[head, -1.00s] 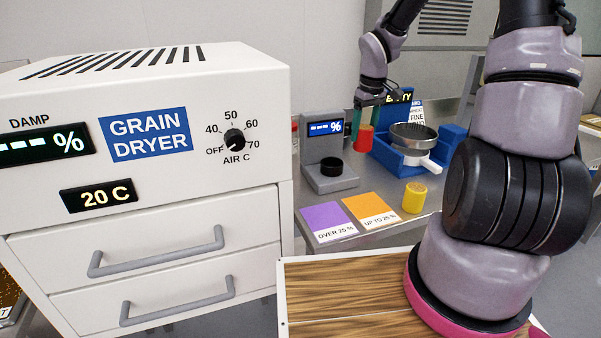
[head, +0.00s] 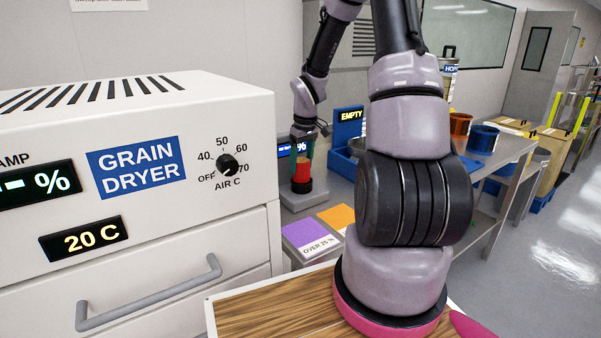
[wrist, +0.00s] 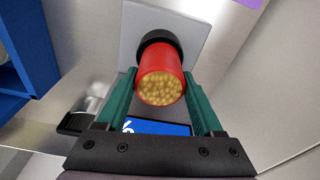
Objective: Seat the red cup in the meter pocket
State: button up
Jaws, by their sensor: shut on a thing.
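The red cup (wrist: 160,92), filled with yellow grain, is between the green fingers of my gripper (wrist: 162,100), which is shut on it. In the wrist view the cup overlaps the black round pocket (wrist: 157,42) of the grey meter (wrist: 188,28). In the head view the cup (head: 301,174) stands upright at the pocket, above the grey meter base (head: 305,199). I cannot tell whether its bottom is inside the pocket or just above it. The meter's blue display (head: 291,149) is partly hidden by my gripper (head: 302,160).
The grain dryer (head: 130,150) fills the left. Purple (head: 305,236) and orange (head: 337,216) cards lie in front of the meter. A blue EMPTY sign (head: 350,122) stands behind it to the right. My arm hides part of the bench.

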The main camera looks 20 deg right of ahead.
jog(key=shift+f, duration=1.35)
jog(key=shift+f, duration=0.1)
jog(key=o, duration=1.4)
jog(key=shift+d, duration=0.1)
jog(key=shift+o, duration=0.2)
jog(key=r, duration=0.4)
jog(key=s+r, duration=0.1)
jog(key=r, duration=0.7)
jog(key=shift+s+d+r, duration=0.1)
jog(key=shift+s+d, duration=0.1)
notch_tip(320, 180, up, 6)
jog(key=m, duration=0.2)
send_over(302, 171)
jog(key=s, duration=0.2)
jog(key=s+a+r+m+t, duration=0.3)
jog(key=s+r, duration=0.4)
jog(key=s, duration=0.2)
jog(key=s+a+r+m+t+y, duration=0.1)
jog(key=s+a+r+m+t, duration=0.1)
jog(key=s+r, duration=0.5)
jog(key=s+a+m, duration=0.1)
jog(key=s+a, duration=0.1)
jog(key=s, duration=0.1)
jog(key=shift+a+r+t+y, duration=0.15)
jog(key=shift+a+t+y, duration=0.15)
jog(key=shift+t, duration=0.1)
